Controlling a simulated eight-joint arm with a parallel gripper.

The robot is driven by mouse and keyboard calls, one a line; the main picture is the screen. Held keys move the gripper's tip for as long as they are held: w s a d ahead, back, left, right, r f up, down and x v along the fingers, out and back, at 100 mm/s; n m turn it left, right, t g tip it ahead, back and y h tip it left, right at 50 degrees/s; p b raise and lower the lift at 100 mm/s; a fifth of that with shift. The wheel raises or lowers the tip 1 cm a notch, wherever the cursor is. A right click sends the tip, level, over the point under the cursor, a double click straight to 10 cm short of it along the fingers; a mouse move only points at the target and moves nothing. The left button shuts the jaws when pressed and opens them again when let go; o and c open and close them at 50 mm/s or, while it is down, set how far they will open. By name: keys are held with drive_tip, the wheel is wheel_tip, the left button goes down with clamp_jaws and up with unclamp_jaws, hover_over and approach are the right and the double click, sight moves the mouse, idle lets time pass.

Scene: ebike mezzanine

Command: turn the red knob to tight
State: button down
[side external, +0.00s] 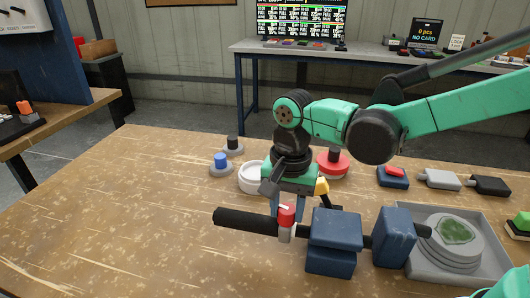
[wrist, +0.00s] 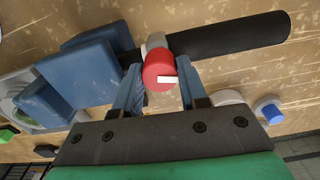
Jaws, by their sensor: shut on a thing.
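The red knob (side external: 287,217) sits on a light grey collar around a black bar (side external: 248,221) near the middle of the bench. In the wrist view the red knob (wrist: 157,66) shows its round face, with a white mark running from near its middle toward the right. My gripper (side external: 286,206) reaches down over the knob from above. In the wrist view the blue fingers of my gripper (wrist: 157,75) stand on either side of the knob, shut on it. Much of the finger contact is hidden behind the knob and fingers.
Dark blue clamp blocks (side external: 334,232) hold the bar to the right of the knob. A grey tray (side external: 484,273) with a round green-topped part is farther right. A white round dish (side external: 252,180), a red disc (side external: 333,167) and a blue-topped knob (side external: 221,161) stand behind. The bench's left side is clear.

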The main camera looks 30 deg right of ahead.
sight(287, 209)
drive_tip(key=shift+c, duration=2.4)
unclamp_jaws()
drive_tip(key=shift+r, duration=2.85)
drive_tip(key=d+n+t, duration=0.1)
drive_tip(key=s+d+n+t, duration=0.1)
drive_tip(key=d, duration=0.1)
drive_tip(key=d+n+t, duration=0.1)
drive_tip(key=d+n, duration=0.1)
drive_tip(key=shift+s+d+r+y, duration=0.2)
drive_tip(key=shift+s+d+y, duration=0.05)
drive_tip(key=shift+s+y, duration=0.1)
drive_tip(key=s+d+f+n+t, duration=0.1)
drive_tip(key=s+d+n+t, duration=0.1)
drive_tip(key=d+n+t, duration=0.2)
drive_tip(key=shift+s+d+f+n, duration=0.2)
drive_tip(key=shift+d+f+n, duration=0.05)
drive_tip(key=shift+d+n, duration=0.7)
